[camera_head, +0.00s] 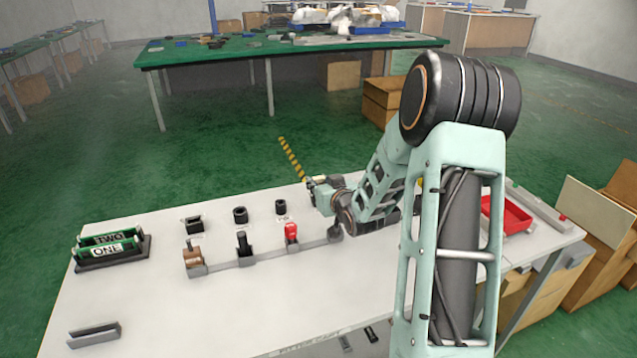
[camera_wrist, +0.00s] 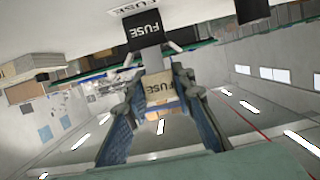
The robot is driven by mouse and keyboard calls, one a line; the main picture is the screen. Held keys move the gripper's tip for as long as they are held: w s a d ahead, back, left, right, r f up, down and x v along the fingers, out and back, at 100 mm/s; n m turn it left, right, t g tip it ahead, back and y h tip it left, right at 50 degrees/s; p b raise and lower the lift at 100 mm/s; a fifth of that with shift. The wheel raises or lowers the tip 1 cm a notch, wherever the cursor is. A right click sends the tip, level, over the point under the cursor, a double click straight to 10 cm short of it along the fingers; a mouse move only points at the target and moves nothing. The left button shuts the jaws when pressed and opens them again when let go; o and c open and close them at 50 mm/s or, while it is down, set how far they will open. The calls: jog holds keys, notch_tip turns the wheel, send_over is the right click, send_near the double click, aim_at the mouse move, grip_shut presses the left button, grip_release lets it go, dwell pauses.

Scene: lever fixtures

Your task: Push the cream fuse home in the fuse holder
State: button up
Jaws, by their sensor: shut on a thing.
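The cream fuse (camera_wrist: 160,88), lettered FUSE, is between the two fingers of my gripper (camera_wrist: 160,78) in the wrist view. My gripper is shut on it. A black block lettered FUSE (camera_wrist: 145,28), apparently the fuse holder, lies straight beyond the fuse. A grey part shows between them, and I cannot tell how far the fuse is inside. In the head view my gripper (camera_head: 316,183) is at the far edge of the white table, with a small cream spot (camera_head: 320,178) at its tip. The holder cannot be made out there.
The white table (camera_head: 150,285) bears a row of brown (camera_head: 193,256), black (camera_head: 243,243) and red (camera_head: 291,231) levers left of my arm. Several black fixtures (camera_head: 240,214) stand behind them. A red tray (camera_head: 508,214) is at the right. The table's front left is mostly clear.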

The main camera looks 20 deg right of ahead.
jog(key=o, duration=0.9)
jog(key=shift+o, duration=0.2)
jog(key=shift+s, duration=0.1)
jog(key=v, duration=1.1)
jog(key=shift+s, duration=0.4)
jog(key=shift+r, duration=0.1)
jog(key=shift+c, duration=0.2)
